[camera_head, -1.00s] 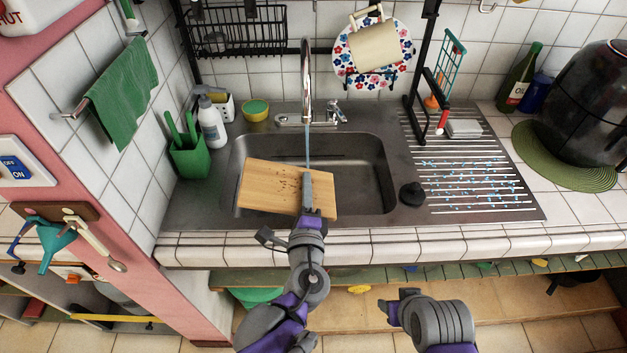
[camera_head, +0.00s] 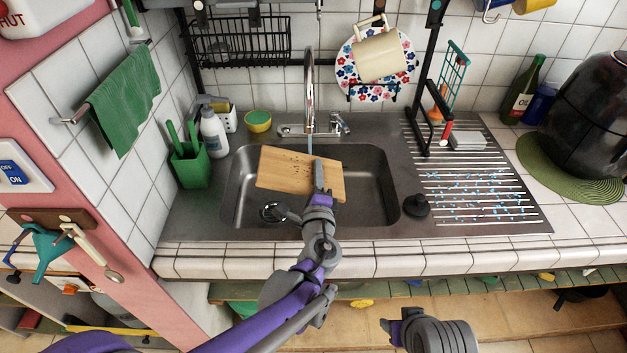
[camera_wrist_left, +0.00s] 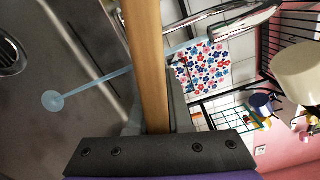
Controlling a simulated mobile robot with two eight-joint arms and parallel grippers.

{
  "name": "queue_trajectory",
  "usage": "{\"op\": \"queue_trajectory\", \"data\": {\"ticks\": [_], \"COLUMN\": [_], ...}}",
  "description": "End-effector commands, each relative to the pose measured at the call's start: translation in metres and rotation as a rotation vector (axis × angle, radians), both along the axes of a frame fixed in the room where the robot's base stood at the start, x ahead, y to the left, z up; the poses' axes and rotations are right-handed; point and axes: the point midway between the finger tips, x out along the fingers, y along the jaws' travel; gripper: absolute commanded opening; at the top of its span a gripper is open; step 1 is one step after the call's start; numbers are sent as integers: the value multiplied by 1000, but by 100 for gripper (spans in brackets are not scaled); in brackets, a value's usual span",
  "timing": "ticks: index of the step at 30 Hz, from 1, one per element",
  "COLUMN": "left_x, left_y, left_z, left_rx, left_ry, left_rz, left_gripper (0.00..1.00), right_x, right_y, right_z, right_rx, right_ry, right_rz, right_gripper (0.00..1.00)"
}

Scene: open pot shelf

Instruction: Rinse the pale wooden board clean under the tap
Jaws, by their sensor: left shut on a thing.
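The pale wooden board (camera_head: 275,172) is tilted over the sink (camera_head: 375,195), with small dark specks on its face. My left gripper (camera_head: 318,172) is shut on the board at its right part. In the left wrist view the board (camera_wrist_left: 147,70) shows edge-on. The tap (camera_head: 309,85) stands behind the sink and runs. Its water stream (camera_head: 309,145) drops out of sight behind the board's top edge. In the left wrist view the stream (camera_wrist_left: 95,82) passes behind the board to a round splash on the basin. My right gripper (camera_head: 398,325) is low in front of the counter; its jaws are unclear.
A black stopper (camera_head: 416,206) sits at the sink's right rim, beside the wet draining area (camera_head: 470,205). A green holder (camera_head: 190,168), a soap bottle (camera_head: 214,135) and a yellow-green bowl (camera_head: 257,122) stand left and behind. The counter's front edge (camera_head: 400,262) lies under my left arm.

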Motion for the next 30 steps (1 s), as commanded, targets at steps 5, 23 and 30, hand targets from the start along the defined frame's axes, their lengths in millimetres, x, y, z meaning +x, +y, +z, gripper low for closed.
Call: {"op": "queue_trajectory", "data": {"ticks": [5,23,30], "left_x": [18,64,67], "left_y": [-4,-16,-17], "left_z": [-3,-10,-10], "left_rx": [0,1,0], "left_ry": [0,0,0], "left_rz": [0,0,0], "left_gripper": [0,0,0], "right_x": [0,-1,-1], "right_y": [0,0,0], "right_z": [-3,-5,-5], "right_rx": [0,0,0], "right_ry": [1,2,2], "right_rz": [0,0,0], "right_gripper": [52,52,52]}}
